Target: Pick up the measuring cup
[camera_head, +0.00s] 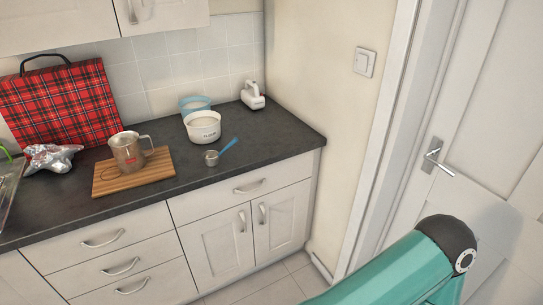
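A small round metal measuring cup with a blue handle (211,158) sits on the dark countertop (75,205), close to its front edge. Its handle points up and to the right, toward the back of the counter. A larger metal mug with a side handle and a red mark (127,153) stands upright on a wooden board (133,182) to its left. Neither of my grippers is in view. A teal arm link of mine with a dark rounded joint shows at the lower right, away from the counter.
A white flour bowl (203,128) stands just behind the measuring cup, with a blue container (195,104) behind it. A white appliance (253,96), a red plaid bag (60,105) and crumpled foil (52,158) are farther back. Counter right of the cup is clear.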

